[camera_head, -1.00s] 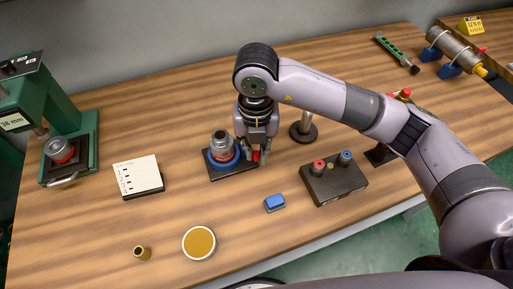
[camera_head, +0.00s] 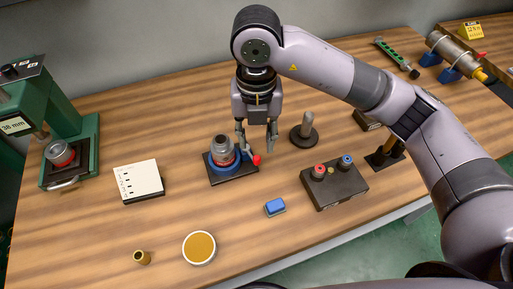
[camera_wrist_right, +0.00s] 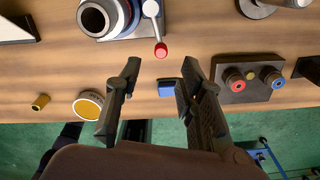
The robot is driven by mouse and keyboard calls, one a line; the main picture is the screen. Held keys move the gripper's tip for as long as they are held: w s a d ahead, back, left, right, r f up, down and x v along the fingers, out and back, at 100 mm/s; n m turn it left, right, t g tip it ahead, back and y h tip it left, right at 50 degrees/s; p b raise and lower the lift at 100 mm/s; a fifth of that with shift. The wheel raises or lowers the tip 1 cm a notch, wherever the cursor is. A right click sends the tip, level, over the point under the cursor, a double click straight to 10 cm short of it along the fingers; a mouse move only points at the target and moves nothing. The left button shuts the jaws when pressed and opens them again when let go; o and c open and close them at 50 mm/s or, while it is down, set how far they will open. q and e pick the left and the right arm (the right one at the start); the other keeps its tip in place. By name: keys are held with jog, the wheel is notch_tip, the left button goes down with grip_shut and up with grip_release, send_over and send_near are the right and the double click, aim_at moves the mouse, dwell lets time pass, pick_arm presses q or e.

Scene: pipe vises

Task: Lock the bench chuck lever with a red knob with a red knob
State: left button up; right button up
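The bench chuck, a blue ring on a dark base plate (camera_head: 233,180), holds a grey metal fitting with a red band (camera_head: 222,150). Its lever with a red knob (camera_head: 257,160) points toward the right side of the chuck; in the right wrist view the knob (camera_wrist_right: 161,50) hangs at the end of a pale lever (camera_wrist_right: 151,10). My right gripper (camera_head: 257,149) is open and empty, with its fingers above and around the knob area in the head view. In the right wrist view its fingertips (camera_wrist_right: 162,65) stand apart, with the knob beyond them, not between them. My left gripper is not in view.
A black box with red and blue knobs (camera_head: 335,187) stands to the right, a round dark post stand (camera_head: 303,136) behind it. A blue block (camera_head: 275,207), a round tan-topped dish (camera_head: 199,248) and a white note block (camera_head: 139,180) lie nearby. A green press (camera_head: 62,115) stands left.

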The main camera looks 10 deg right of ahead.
aim_at(256, 157)
jog(key=shift+r, duration=2.7)
